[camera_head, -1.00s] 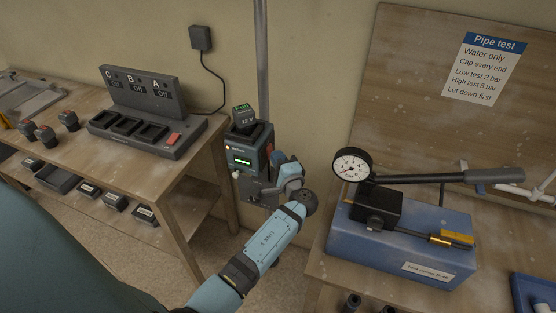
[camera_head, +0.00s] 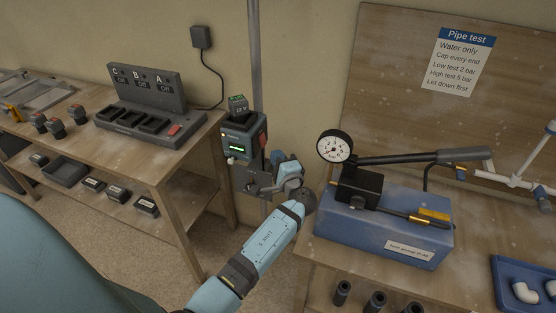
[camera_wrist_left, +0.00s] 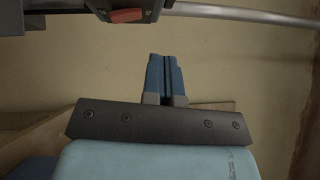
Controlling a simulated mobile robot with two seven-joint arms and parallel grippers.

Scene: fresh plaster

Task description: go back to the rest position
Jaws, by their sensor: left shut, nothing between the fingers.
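My left arm comes in from the bottom of the head view. Its left gripper (camera_head: 278,158) is beside the pole, just below and to the right of the pole-mounted unit, and is mostly hidden by my wrist. In the left wrist view the two blue fingers (camera_wrist_left: 164,78) are together with nothing between them. They are apart from the dark unit with a red part (camera_wrist_left: 127,15) at the top of that view. My right gripper is not in view.
The pole-mounted unit (camera_head: 241,138) holds a 12 V block (camera_head: 238,104). At left, a workbench (camera_head: 158,163) bears a charger (camera_head: 150,120). At right, a blue test pump (camera_head: 385,230) with gauge (camera_head: 335,146) stands on another bench. Floor shows between the benches.

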